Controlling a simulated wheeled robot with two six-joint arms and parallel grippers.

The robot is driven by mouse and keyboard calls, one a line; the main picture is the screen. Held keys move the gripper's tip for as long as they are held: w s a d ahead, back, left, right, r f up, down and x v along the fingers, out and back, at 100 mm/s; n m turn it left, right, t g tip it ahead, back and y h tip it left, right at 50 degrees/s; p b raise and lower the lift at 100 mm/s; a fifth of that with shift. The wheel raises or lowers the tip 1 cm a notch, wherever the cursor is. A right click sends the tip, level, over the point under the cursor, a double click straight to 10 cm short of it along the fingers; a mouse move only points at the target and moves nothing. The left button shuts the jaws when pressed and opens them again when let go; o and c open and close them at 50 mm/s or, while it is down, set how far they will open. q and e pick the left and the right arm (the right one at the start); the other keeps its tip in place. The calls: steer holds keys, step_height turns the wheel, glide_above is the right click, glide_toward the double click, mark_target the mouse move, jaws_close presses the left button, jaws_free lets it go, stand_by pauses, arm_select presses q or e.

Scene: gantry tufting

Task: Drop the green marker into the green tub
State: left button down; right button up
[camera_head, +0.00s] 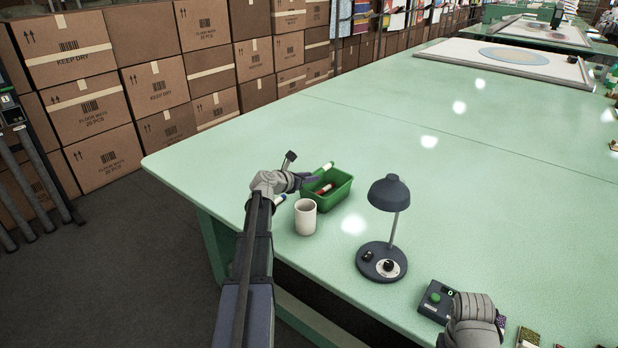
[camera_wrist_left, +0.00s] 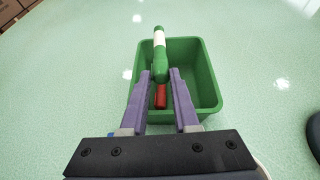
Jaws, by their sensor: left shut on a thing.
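The green marker (camera_wrist_left: 160,42), with a white band, is held between the fingers of my left gripper (camera_wrist_left: 160,74). The gripper is shut on its near end. In the head view the marker (camera_head: 325,168) is above the green tub (camera_head: 339,194), tilted, with my left gripper (camera_head: 312,179) at the tub's left side. The tub also shows in the left wrist view (camera_wrist_left: 211,85), under the fingers. A red marker (camera_wrist_left: 160,97) lies inside the tub.
A white cup (camera_head: 305,219) stands just in front of the tub. A blue-ended marker (camera_head: 280,200) lies left of the tub, partly behind my arm. A dark desk lamp (camera_head: 391,192) and a box with a green button (camera_head: 436,297) stand to the right.

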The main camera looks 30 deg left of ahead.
arm_select(q)
step_height(320, 180, down, 3)
steer(key=shift+r+b, duration=0.2)
steer(key=shift+b, duration=0.65)
arm_select(e)
step_height(320, 180, down, 2)
steer(key=shift+f, duration=0.2)
arm_select(q)
steer(key=c, duration=0.6)
jaws_free()
steer(key=shift+s+r, duration=0.15)
steer(key=p+v, duration=0.3)
steer(key=v, duration=0.4)
steer(key=shift+s, duration=0.25)
arm_select(e)
step_height(320, 180, up, 3)
steer(key=shift+f, duration=0.1)
